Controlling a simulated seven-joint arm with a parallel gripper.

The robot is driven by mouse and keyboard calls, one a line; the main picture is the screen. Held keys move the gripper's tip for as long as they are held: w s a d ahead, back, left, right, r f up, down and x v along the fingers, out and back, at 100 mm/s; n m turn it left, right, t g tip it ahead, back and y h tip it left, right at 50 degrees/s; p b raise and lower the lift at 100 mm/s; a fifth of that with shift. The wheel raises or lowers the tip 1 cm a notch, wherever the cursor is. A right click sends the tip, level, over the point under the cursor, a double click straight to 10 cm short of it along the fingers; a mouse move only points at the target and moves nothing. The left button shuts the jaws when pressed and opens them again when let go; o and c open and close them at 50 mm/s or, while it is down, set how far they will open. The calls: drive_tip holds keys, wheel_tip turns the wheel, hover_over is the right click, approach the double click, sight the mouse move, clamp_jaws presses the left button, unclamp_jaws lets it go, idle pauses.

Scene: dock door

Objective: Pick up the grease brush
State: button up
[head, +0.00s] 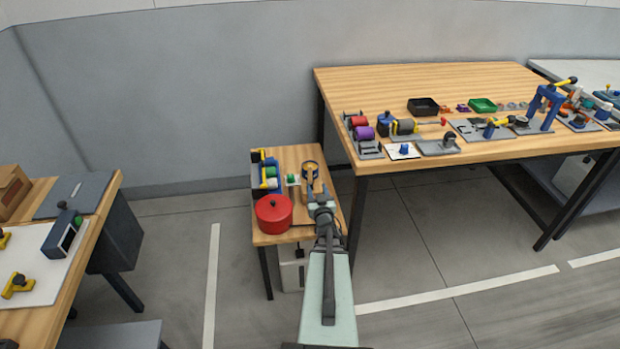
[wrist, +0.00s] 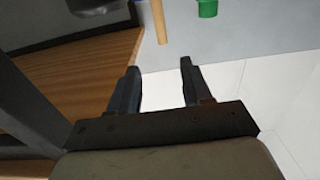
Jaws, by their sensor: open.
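A tan wooden handle, which seems to be the grease brush (wrist: 159,22), shows at the top of the wrist view, ahead of the gap between my fingers. Its far end is cut off there. In the head view a tan handle (head: 309,186) lies by a dark blue round container (head: 310,168) on the small table (head: 288,238); its lower part is hidden by my gripper. My gripper (wrist: 158,66) is open with nothing between its fingers, apart from the handle. It also shows in the head view (head: 319,196), over the small table's right side.
A red lidded pot (head: 273,215) stands at the small table's front left. Behind it is a blue rack (head: 266,168) with rolls. A green piece (head: 292,179) sits near the handle. A large workbench (head: 430,85) with tools stands right.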

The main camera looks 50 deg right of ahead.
sight(310, 170)
drive_tip(key=shift+f+x, duration=0.2)
drive_tip(key=shift+x, duration=6.7)
drive_tip(key=shift+w+a, duration=0.1)
drive_tip(key=shift+a, duration=0.15)
drive_tip(key=shift+c, duration=0.3)
clamp_jaws()
